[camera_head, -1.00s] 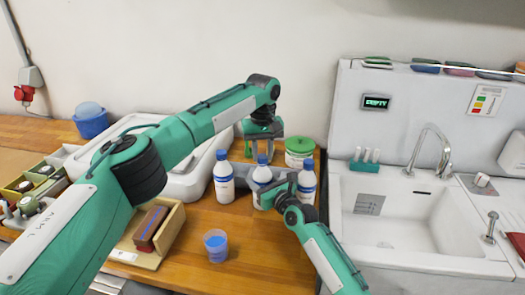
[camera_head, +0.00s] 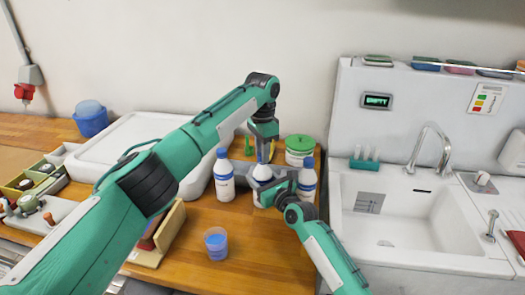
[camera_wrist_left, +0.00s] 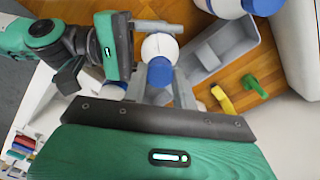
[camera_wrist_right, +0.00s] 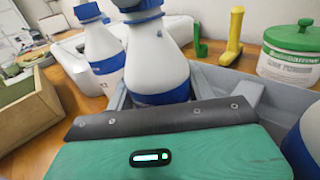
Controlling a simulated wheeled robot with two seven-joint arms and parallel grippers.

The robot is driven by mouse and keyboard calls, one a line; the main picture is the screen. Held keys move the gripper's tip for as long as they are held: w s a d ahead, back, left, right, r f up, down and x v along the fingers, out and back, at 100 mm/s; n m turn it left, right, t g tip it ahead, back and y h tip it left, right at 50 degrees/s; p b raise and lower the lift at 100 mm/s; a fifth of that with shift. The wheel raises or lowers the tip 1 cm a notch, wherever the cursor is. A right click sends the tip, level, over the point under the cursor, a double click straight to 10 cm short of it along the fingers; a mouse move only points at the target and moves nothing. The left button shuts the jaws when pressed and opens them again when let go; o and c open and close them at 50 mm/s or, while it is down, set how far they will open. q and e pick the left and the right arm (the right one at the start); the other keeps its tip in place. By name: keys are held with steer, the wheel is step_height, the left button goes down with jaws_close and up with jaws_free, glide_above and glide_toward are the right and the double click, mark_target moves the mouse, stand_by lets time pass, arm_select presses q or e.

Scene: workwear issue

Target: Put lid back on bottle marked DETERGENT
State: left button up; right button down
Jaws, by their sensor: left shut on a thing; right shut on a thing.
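A white bottle (camera_head: 263,173) with a blue band stands between two similar blue-capped bottles (camera_head: 224,176) (camera_head: 306,182); its marking is not readable here. My right gripper (camera_head: 277,192) is shut on this middle bottle from the right; the bottle's shoulder shows in the right wrist view (camera_wrist_right: 156,55). My left gripper (camera_head: 265,156) points down over it, shut on a blue lid, which shows in the left wrist view (camera_wrist_left: 160,72). The lid is in line with the bottle's top. The fingers partly hide it, and I cannot tell whether it touches the neck.
A grey caddy (camera_wrist_left: 227,45) lies around the bottle, with green (camera_wrist_left: 256,86) and yellow (camera_wrist_left: 222,98) items nearby. A green-lidded tub (camera_head: 299,150) stands behind right. A blue cup (camera_head: 216,243) stands in front. A wooden box (camera_head: 170,235) is at left, the sink (camera_head: 400,215) at right.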

arm_select(q)
steer(key=m, duration=0.4)
steer(key=shift+m, duration=0.3)
arm_select(e)
steer(key=shift+f, duration=0.1)
arm_select(q)
steer(key=m, duration=1)
steer(key=shift+w+m, duration=0.1)
steer(key=shift+m, duration=0.2)
steer(key=m, duration=0.5)
steer(key=shift+m, duration=0.3)
steer(key=o, duration=1)
step_height(320, 180, up, 12)
